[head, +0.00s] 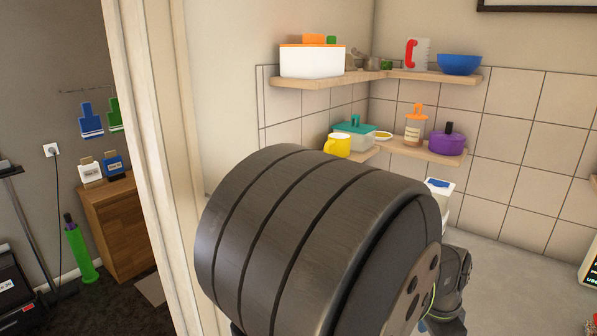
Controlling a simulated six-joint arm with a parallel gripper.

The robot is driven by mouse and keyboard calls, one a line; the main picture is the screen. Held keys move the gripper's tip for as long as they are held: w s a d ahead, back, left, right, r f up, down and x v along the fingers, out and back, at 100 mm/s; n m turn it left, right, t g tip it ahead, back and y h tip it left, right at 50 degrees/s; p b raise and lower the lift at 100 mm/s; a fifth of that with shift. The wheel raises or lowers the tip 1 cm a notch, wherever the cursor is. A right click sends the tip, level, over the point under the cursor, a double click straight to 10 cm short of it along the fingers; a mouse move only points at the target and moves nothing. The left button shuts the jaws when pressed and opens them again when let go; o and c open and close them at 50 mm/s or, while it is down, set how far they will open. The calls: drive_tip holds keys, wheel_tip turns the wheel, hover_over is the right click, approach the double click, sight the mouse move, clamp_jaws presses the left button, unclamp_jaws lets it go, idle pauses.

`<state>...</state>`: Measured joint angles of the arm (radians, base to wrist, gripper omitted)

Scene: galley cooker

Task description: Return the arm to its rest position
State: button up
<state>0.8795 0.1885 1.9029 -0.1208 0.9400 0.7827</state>
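A large dark ribbed arm link (300,235) of mine fills the lower middle of the head view, very close to the camera. A smaller dark joint of my arm (455,285) shows just to its right, above the grey worktop (500,270). My gripper is not visible, so I cannot see its fingers or whether it holds anything. The arm hides part of the worktop and the wall's lower left.
An upper shelf (310,82) holds a white box (312,62), a measuring jug (417,54) and a blue bowl (459,64). A lower shelf (412,148) holds a purple pot (447,143) and a yellow mug (338,145). A door frame (160,150) stands left.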

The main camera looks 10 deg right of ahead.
drive_tip(key=w+a+f+n, duration=0.2)
drive_tip(key=w+a+n, duration=0.2)
drive_tip(key=a, duration=0.7)
drive_tip(key=shift+w+a+f+t, duration=0.15)
drive_tip(key=shift+w+f+t, duration=0.15)
drive_tip(key=shift+w, duration=0.1)
drive_tip(key=s+d+r+m, duration=0.2)
drive_tip(key=s+d+m, duration=0.1)
drive_tip(key=d, duration=0.4)
drive_tip(key=s+d+r+m+g, duration=0.1)
drive_tip(key=s+d+m, duration=0.1)
drive_tip(key=s+d, duration=0.3)
drive_tip(key=shift+d+r+m, duration=0.35)
drive_tip(key=shift+d+m, duration=0.05)
drive_tip(key=shift+d, duration=1.35)
drive_tip(key=shift+a, duration=0.1)
